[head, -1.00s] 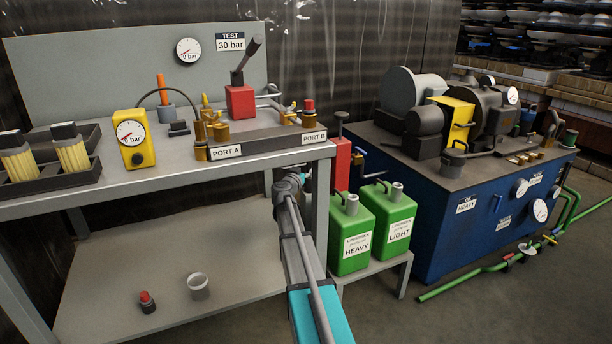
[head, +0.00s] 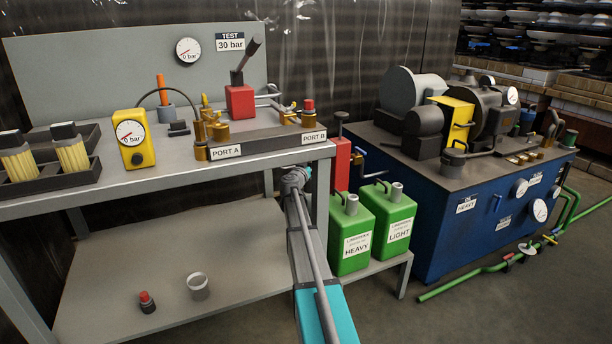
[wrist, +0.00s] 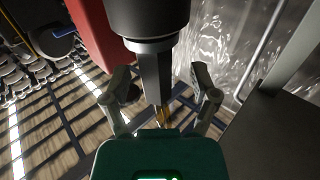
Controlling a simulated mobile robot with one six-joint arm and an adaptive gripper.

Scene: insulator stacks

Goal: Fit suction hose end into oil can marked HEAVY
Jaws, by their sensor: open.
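The green can marked HEAVY (head: 352,236) stands upright on a low grey stand, with a short grey neck (head: 352,201) on top. The similar green can marked LIGHT (head: 391,222) is just to its right. In the head view, my arm reaches up to the bench leg left of the cans, and my gripper is not clearly seen there. In the wrist view, my gripper (wrist: 160,88) is open. A dark cylinder with a grey tapering shaft (wrist: 155,72) reaches between its fingers; I cannot tell whether it is the hose end or whether they touch it.
A bench with PORT A and PORT B (head: 266,141) stands above my arm, its leg (head: 322,200) close by. A red post (head: 341,172) rises behind the cans; red also shows in the wrist view (wrist: 105,35). A blue machine cabinet (head: 450,240) stands right.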

